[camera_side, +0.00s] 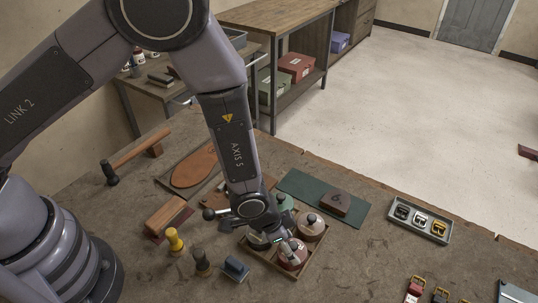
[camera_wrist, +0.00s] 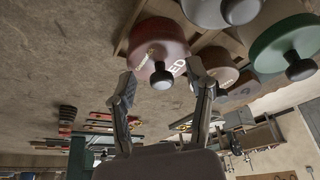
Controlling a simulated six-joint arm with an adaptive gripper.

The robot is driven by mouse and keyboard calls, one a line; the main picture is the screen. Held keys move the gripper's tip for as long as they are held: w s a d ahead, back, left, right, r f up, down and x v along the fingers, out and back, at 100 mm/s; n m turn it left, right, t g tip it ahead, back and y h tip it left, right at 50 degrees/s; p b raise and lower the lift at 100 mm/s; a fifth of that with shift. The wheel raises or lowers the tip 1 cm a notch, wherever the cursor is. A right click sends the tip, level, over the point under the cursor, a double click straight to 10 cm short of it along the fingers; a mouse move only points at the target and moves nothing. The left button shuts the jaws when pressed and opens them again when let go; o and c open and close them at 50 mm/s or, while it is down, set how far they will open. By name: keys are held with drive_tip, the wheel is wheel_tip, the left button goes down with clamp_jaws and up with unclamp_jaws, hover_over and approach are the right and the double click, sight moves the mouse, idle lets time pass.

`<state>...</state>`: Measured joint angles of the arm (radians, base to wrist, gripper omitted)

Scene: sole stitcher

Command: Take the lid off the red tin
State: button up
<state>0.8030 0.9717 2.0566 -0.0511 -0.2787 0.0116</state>
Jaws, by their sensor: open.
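The red tin (camera_side: 291,258) stands at the near corner of a wooden tray (camera_side: 314,268), under my gripper (camera_side: 284,243) in the side view. In the wrist view the red tin (camera_wrist: 157,40) is at the top centre, with its round red lid on and a dark knob (camera_wrist: 162,77) on the lid. My gripper (camera_wrist: 160,72) is open and empty there. Its two fingertips show either side of the knob, apart from it in the picture. I cannot tell how far off they are in depth. In the side view my gripper partly hides the tin and its knob.
A pinkish-brown tin (camera_side: 312,227) and a green tin (camera_side: 284,201) share the tray close by, with dark knobs. A green mat (camera_side: 300,185) with a brown block (camera_side: 336,202) lies behind. Yellow (camera_side: 174,241) and dark stampers stand left.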

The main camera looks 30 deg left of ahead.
drive_tip(key=shift+f, duration=0.1)
drive_tip(key=c, duration=0.9)
